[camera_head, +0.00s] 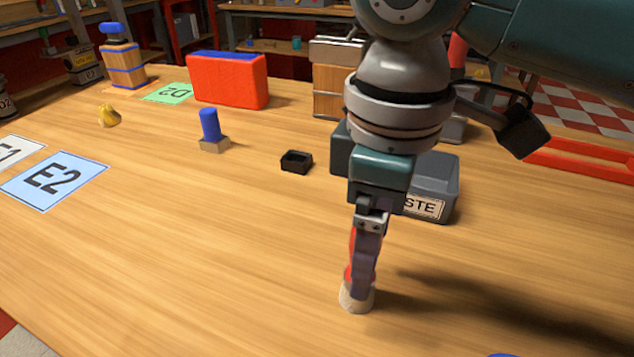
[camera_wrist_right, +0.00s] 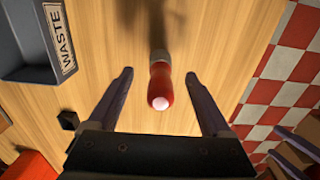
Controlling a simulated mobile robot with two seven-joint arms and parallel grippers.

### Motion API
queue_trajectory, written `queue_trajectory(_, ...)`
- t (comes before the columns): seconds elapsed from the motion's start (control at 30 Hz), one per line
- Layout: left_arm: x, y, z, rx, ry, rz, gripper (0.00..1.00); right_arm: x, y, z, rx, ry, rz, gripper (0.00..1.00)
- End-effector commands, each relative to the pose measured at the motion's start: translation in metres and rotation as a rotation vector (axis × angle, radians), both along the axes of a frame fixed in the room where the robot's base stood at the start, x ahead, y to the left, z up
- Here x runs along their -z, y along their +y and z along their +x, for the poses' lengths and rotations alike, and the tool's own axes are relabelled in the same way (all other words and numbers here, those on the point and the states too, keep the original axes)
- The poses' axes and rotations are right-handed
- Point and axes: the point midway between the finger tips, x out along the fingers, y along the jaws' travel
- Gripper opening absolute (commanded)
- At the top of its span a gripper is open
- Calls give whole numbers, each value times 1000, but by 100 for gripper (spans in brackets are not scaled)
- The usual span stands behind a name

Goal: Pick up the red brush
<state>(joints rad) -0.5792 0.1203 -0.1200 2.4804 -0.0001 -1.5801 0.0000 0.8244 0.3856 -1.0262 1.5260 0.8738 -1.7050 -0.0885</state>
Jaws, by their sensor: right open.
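The red brush (camera_head: 351,250) stands upright on its pale bristles near the front middle of the table. In the right wrist view the brush (camera_wrist_right: 160,84) shows its red handle end-on. My right gripper (camera_head: 363,280) points down over the brush. In the wrist view the right gripper (camera_wrist_right: 159,76) is open, with one finger on each side of the handle and a visible gap on both sides. In the head view the fingers hide much of the handle. My left gripper is not in view.
A grey WASTE bin (camera_head: 440,185) stands just behind my right gripper. A small black tray (camera_head: 296,161), a blue peg on a wooden base (camera_head: 210,130) and a red box (camera_head: 228,80) stand further back.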

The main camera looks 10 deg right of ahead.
Motion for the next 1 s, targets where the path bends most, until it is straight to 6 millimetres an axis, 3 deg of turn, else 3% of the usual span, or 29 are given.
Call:
queue_trajectory(0.2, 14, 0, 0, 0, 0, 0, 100, 37, 6, 2, 0, 2, -2, 83)
queue_trajectory(0.3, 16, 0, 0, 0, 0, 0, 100, 46, 5, 2, 0, 1, -2, 83)
queue_trajectory(0.57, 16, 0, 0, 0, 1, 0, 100, 48, 6, 2, -1, -1, -1, 83)
queue_trajectory(1.0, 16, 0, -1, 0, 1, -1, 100, 48, 6, 2, -1, -1, -1, 35)
